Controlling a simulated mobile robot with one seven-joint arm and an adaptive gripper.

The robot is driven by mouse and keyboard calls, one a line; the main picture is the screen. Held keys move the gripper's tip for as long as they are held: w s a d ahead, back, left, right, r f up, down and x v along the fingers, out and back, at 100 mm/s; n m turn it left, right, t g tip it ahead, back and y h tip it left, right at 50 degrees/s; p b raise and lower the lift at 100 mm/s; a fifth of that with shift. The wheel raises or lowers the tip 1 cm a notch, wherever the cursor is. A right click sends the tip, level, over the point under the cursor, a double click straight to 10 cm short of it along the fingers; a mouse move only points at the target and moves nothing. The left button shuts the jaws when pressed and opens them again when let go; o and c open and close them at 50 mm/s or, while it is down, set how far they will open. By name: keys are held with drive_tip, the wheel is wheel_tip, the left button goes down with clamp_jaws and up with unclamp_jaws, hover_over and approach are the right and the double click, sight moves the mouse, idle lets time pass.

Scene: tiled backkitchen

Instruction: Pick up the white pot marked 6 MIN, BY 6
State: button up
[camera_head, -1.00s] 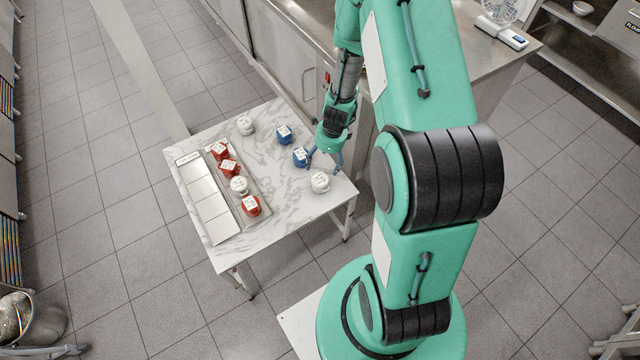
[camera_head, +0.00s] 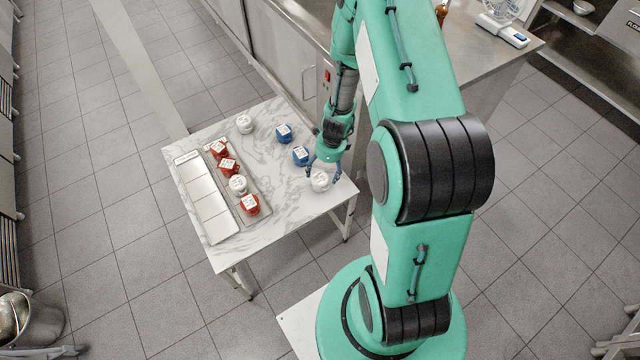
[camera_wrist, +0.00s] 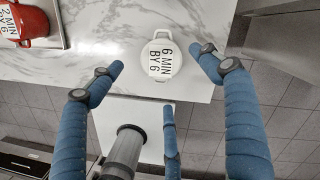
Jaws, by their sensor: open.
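The white pot marked 6 MIN, BY 6 (camera_wrist: 161,58) sits upright on the marble table near its edge in the wrist view. In the head view the same white pot (camera_head: 320,181) is at the table's right corner. My gripper (camera_head: 324,170) is open just over it. In the wrist view my gripper's blue fingers (camera_wrist: 158,68) spread to the left and right of the pot, apart from it, with nothing held. A third finger or linkage shows below. The pot's lower side is hidden in the wrist view.
Blue pots (camera_head: 300,155) and (camera_head: 284,133) stand close behind it. Another white pot (camera_head: 244,124) is at the back. A tray (camera_head: 262,203) holds red pots (camera_head: 250,204) and a white one (camera_head: 238,185), beside a pale sectioned panel (camera_head: 205,199). A steel counter (camera_head: 290,60) runs behind.

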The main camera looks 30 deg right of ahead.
sight(321, 178)
drive_tip(key=shift+w+a+f+b, duration=0.1)
drive_tip(key=shift+f+b, duration=0.2)
drive_tip(key=shift+f, duration=0.75)
drive_tip(key=shift+w+a+f+b, duration=0.1)
drive_tip(key=shift+f+b, duration=0.15)
drive_tip(key=shift+f, duration=0.8)
drive_tip(key=shift+w+a+f+b, duration=0.1)
drive_tip(key=shift+w+f+b, duration=0.15)
drive_tip(key=shift+f+b, duration=0.7)
drive_tip(key=shift+w+f+b, duration=0.2)
drive_tip(key=shift+f+b, duration=0.05)
drive_tip(key=shift+f, duration=1.35)
drive_tip(key=c, duration=1.5)
drive_tip(key=shift+o, duration=0.2)
drive_tip(key=shift+r, duration=0.15)
